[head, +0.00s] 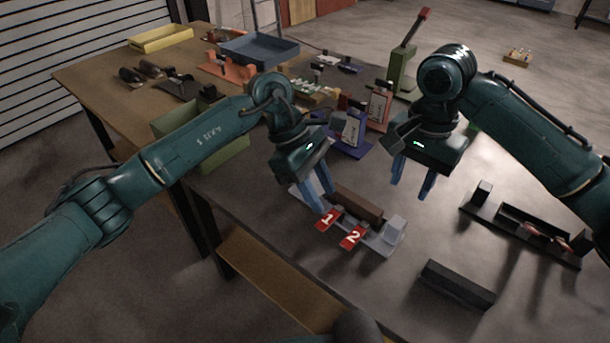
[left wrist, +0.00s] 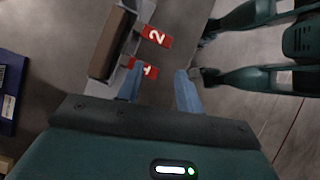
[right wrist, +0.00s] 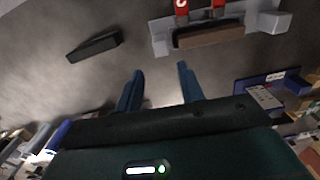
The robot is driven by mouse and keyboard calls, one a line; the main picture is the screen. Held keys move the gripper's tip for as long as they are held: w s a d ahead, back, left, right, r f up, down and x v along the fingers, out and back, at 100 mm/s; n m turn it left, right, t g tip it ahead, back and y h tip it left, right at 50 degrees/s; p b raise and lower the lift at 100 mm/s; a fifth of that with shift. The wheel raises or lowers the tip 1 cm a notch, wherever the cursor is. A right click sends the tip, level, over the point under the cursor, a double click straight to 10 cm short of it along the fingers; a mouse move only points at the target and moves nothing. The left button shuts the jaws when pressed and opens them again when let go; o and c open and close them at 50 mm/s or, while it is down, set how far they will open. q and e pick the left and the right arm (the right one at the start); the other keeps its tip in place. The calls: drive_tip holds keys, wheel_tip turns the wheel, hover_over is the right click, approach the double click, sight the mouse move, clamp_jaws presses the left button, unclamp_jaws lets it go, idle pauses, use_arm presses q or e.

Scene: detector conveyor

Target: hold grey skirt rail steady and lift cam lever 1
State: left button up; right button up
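The grey skirt rail (head: 381,244) lies on the dark table with a brown block (head: 357,205) along it. Red cam lever 1 (head: 328,220) and red lever 2 (head: 353,237) stick out from its front side. My left gripper (head: 326,200) is open at the rail's left end. In the left wrist view, lever 1 (left wrist: 150,69) shows just beyond the gap between the fingertips; I cannot tell whether they touch it. My right gripper (head: 411,193) is open and empty above the table, behind and right of the rail. The rail (right wrist: 160,40) lies ahead of it in the right wrist view.
A black bar (head: 457,285) lies right of the rail, and a dark fixture (head: 520,235) stands farther right. Blue (head: 350,132) and orange (head: 379,108) stands are behind the grippers. A green bin (head: 215,150) is at the left edge. Bare tabletop surrounds the rail's right end.

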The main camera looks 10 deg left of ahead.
sight(396, 224)
use_arm(q)
drive_tip(key=w+a, duration=0.1)
drive_tip(key=a+r+y, duration=0.1)
drive_tip(key=shift+w+a+t+y, duration=0.3)
drive_tip(key=shift+w+a, duration=0.05)
drive_tip(key=shift+a, duration=0.05)
use_arm(e)
wheel_tip(396, 224, down, 13)
drive_tip(key=shift+f, duration=0.1)
clamp_jaws()
idle(0.3)
